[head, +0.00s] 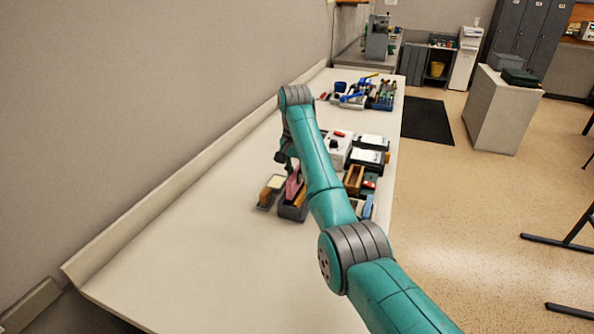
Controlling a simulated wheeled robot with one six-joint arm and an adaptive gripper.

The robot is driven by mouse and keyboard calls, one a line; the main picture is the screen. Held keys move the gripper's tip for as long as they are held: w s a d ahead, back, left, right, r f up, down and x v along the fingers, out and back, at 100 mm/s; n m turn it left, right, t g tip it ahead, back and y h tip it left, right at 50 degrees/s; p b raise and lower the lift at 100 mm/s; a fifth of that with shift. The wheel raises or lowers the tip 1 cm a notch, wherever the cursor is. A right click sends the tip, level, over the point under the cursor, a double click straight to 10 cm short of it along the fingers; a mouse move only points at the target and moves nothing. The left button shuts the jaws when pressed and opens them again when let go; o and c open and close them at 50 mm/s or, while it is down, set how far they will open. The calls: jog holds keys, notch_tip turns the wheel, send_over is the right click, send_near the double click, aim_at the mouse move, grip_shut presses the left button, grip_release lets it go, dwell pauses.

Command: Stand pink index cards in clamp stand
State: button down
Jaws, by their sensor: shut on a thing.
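The pink index cards (293,186) show as a small upright pink patch at the middle of the worktop, left of my arm. My gripper (287,168) is just above them, shut on the cards, its fingers small and partly hidden by my arm. A dark grey holder (292,211), which looks like the clamp stand, is directly below the cards. I cannot tell whether the cards are inside it or just above or behind it.
A dark tray with a cream and brown item (270,190) lies left of the holder. Right of my arm are a white box (338,150), black-and-white devices (368,156) and a wooden holder (354,180). Tools crowd the far end. The near worktop (200,240) is clear; a wall runs along the left.

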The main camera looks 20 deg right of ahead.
aim_at(296, 187)
jog(key=shift+a+f, duration=0.1)
jog(key=shift+f, duration=1.85)
jog(key=shift+s+f, duration=0.15)
jog(key=shift+f, duration=0.45)
jog(key=c, duration=1)
grip_release()
jog(key=shift+f, duration=0.1)
jog(key=shift+r, duration=0.2)
